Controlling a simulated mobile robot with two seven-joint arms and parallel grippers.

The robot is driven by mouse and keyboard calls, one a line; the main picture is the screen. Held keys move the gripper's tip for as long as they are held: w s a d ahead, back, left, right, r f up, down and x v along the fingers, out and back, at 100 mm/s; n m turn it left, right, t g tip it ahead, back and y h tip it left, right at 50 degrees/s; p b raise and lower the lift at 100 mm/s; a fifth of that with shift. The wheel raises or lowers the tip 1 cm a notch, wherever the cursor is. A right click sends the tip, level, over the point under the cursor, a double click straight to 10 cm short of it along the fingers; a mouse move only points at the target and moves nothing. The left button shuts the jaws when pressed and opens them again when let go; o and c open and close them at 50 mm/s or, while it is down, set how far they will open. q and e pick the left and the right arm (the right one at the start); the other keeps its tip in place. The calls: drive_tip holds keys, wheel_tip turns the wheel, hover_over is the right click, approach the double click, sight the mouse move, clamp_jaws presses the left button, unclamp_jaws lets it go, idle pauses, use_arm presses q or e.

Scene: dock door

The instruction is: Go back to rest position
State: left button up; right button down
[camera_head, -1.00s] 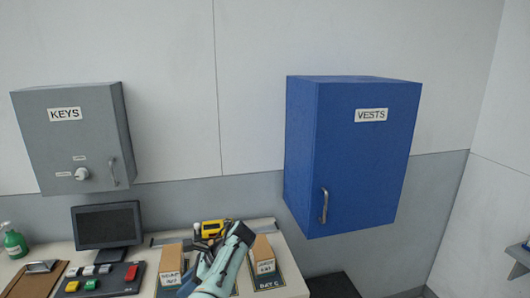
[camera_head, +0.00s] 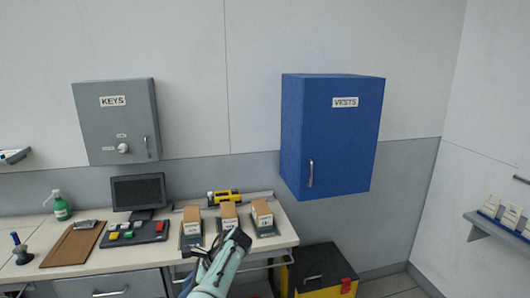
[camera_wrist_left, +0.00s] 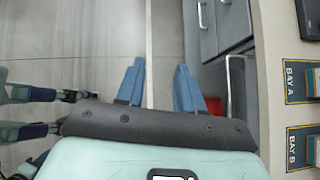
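My left arm comes in at the bottom middle of the head view, in front of the desk. The left wrist view shows my left gripper (camera_wrist_left: 160,67) with its two blue fingers apart and nothing between them, over the grey floor beside the desk front. In the head view the fingers are mostly hidden by the wrist. My right gripper cannot be made out in either view. Other teal and dark parts of mine show at the left edge of the wrist view.
The desk (camera_head: 75,275) holds a monitor (camera_head: 138,193), a clipboard (camera_head: 72,244) and several boxes. A grey KEYS cabinet (camera_head: 116,128) and a blue VESTS cabinet (camera_head: 345,140) hang shut above. A black and yellow bin (camera_head: 325,274) stands right of the desk.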

use_arm(q)
wheel_tip(320, 180, down, 17)
drive_tip(key=a+n+h, duration=0.1)
drive_tip(key=a+h, duration=0.1)
drive_tip(key=h, duration=0.1)
drive_tip(key=s+d+f+n+g+h, duration=0.1)
drive_tip(key=s+d+f+n+h, duration=0.1)
drive_tip(key=s+f, duration=0.45)
drive_tip(key=s+d+f+n+h, duration=0.1)
drive_tip(key=s+f+n+h, duration=0.2)
drive_tip(key=f, duration=0.6)
drive_tip(key=s+d+f+n+t+h, duration=0.1)
drive_tip(key=s+d+f+n+h, duration=0.1)
drive_tip(key=s+n, duration=0.5)
drive_tip(key=s+d+f+n+h, duration=0.2)
drive_tip(key=s+n, duration=0.6)
drive_tip(key=s, duration=0.9)
drive_tip(key=d+f, duration=0.2)
drive_tip(key=d, duration=0.1)
drive_tip(key=shift+s+d+f+t, duration=0.15)
drive_tip(key=shift+s+d+t, duration=0.15)
drive_tip(key=shift+t, duration=0.1)
